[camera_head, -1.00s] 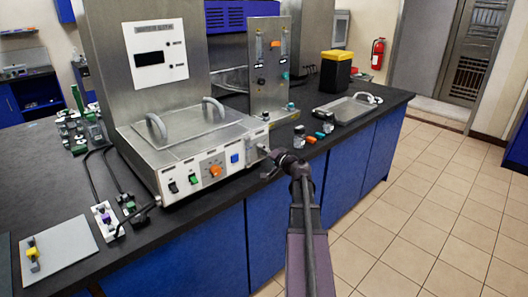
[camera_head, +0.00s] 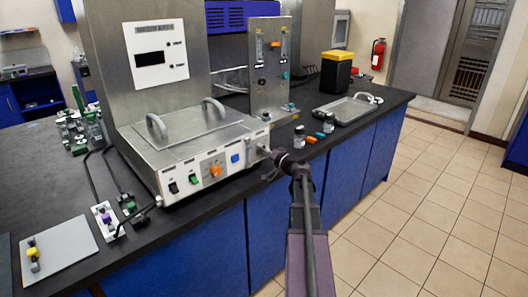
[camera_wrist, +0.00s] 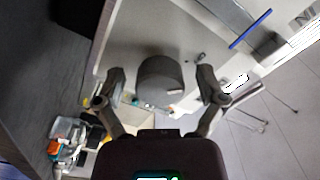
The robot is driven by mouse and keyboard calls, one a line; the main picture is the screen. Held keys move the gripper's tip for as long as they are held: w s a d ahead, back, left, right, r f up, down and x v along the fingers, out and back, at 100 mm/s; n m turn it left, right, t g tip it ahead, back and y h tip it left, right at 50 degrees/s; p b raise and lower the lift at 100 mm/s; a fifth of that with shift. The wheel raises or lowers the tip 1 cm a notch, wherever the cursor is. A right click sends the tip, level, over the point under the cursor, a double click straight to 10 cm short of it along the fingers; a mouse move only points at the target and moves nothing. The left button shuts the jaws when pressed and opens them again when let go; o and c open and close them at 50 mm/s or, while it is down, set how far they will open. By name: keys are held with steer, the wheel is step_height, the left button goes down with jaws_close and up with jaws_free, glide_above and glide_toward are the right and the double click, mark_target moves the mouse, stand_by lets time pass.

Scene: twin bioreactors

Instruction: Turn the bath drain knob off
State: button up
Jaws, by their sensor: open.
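The bath (camera_head: 190,140) is a steel box with a two-handled lid and a white front panel. In the wrist view a dark grey round knob (camera_wrist: 160,80) with a small white mark sits between the two fingers of my gripper (camera_wrist: 162,88). A gap shows on each side of the knob, so the fingers appear apart from it. In the head view my gripper (camera_head: 267,156) is at the right end of the bath's front panel. The arm hides most of the knob there.
The front panel also carries a black switch, a green switch, an orange knob (camera_head: 215,171) and a blue button (camera_head: 235,158). Small jars (camera_head: 299,138) and a steel tray (camera_head: 346,109) stand on the black bench to the right. The tiled floor (camera_head: 400,220) is clear.

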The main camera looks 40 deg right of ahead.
steer(key=shift+s, duration=0.2)
steer(key=s, duration=1.1)
steer(key=shift+s+d, duration=0.35)
steer(key=shift+d, duration=0.1)
stand_by(0.4)
